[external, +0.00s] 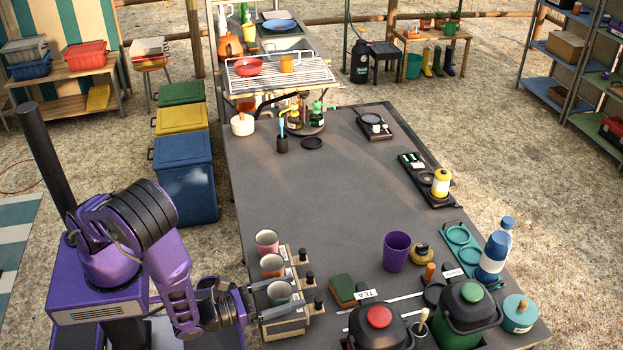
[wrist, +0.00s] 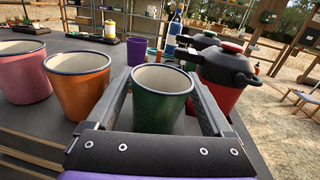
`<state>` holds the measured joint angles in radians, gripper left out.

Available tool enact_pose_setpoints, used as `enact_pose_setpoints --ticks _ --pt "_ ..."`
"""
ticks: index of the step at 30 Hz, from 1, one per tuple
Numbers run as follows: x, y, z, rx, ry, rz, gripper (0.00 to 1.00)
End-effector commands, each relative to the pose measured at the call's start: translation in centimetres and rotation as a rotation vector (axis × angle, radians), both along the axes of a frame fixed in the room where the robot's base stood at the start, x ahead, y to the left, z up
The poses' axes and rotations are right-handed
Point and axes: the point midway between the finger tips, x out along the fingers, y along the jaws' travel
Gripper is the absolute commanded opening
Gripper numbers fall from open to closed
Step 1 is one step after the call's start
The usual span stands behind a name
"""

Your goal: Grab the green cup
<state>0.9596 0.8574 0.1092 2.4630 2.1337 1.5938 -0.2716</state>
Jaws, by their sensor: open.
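The green cup (wrist: 158,106) stands upright in the wrist view, with a dark rim and pale inside. My gripper (wrist: 162,100) is open, with one finger on each side of the green cup; I cannot tell whether either finger touches it. In the external view the green cup (external: 280,293) is the nearest in a row of cups on a wooden rack (external: 287,328). My gripper (external: 275,303) reaches it from the left, low beside the rack.
An orange cup (external: 272,266) and a pink cup (external: 267,242) stand in the same row behind the green cup. Dark knobs (external: 318,303) line the rack's right side. The table's middle is clear.

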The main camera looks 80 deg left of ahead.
Motion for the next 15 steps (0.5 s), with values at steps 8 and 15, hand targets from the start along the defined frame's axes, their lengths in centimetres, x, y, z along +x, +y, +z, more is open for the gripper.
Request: enact_pose_setpoints --ticks 8,15 --pt "2.2 0.3 0.0 0.000 0.000 0.000 0.85" --pt "2.1 0.2 0.0 0.000 -0.001 0.000 0.69"
